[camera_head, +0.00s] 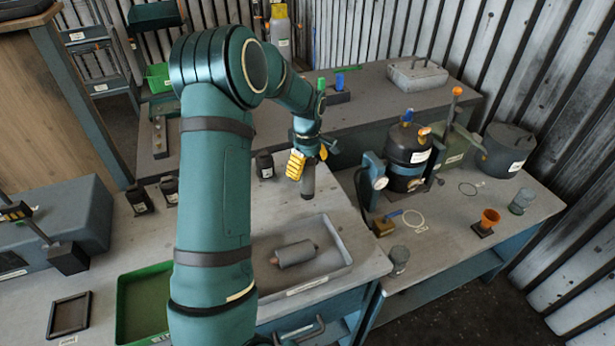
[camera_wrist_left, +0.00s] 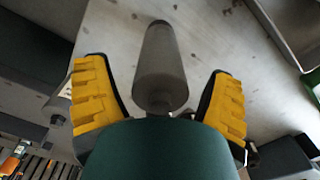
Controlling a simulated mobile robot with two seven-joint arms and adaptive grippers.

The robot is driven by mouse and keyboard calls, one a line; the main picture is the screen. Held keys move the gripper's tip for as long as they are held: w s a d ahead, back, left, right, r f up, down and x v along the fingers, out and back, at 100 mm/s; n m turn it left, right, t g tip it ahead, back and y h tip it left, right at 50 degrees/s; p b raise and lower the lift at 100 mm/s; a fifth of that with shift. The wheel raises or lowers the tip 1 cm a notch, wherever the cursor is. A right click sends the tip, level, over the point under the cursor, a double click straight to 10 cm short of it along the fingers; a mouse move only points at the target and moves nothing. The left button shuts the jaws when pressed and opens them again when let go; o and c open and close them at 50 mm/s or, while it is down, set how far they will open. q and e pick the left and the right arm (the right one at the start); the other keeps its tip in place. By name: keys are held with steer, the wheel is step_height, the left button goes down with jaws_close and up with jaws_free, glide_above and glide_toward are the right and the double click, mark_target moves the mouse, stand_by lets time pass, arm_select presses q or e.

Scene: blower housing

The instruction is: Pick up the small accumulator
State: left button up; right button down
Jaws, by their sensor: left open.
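A small plain grey cylinder (camera_head: 308,184), which looks like the small accumulator, stands on the middle table behind the shallow tray. My left gripper (camera_head: 309,162) is over its upper end, with yellow-padded fingers open. In the left wrist view, the cylinder (camera_wrist_left: 160,62) lies between the two spread fingers, with a gap on each side. Its narrow neck is toward the palm, and the green gripper body hides part of that end. My right gripper is in neither view.
A grey tray (camera_head: 343,240) holds a lying grey cylinder with copper ends (camera_head: 295,253). A black compressor (camera_head: 408,155) and a gauge (camera_head: 379,182) stand on the right table. A green bin (camera_head: 143,305) is at front left.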

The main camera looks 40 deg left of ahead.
arm_select(q)
steer(key=c, duration=1.4)
steer(key=shift+r, duration=0.1)
step_height(320, 180, up, 10)
steer(key=shift+f+p, duration=0.1)
steer(key=shift+p, duration=0.45)
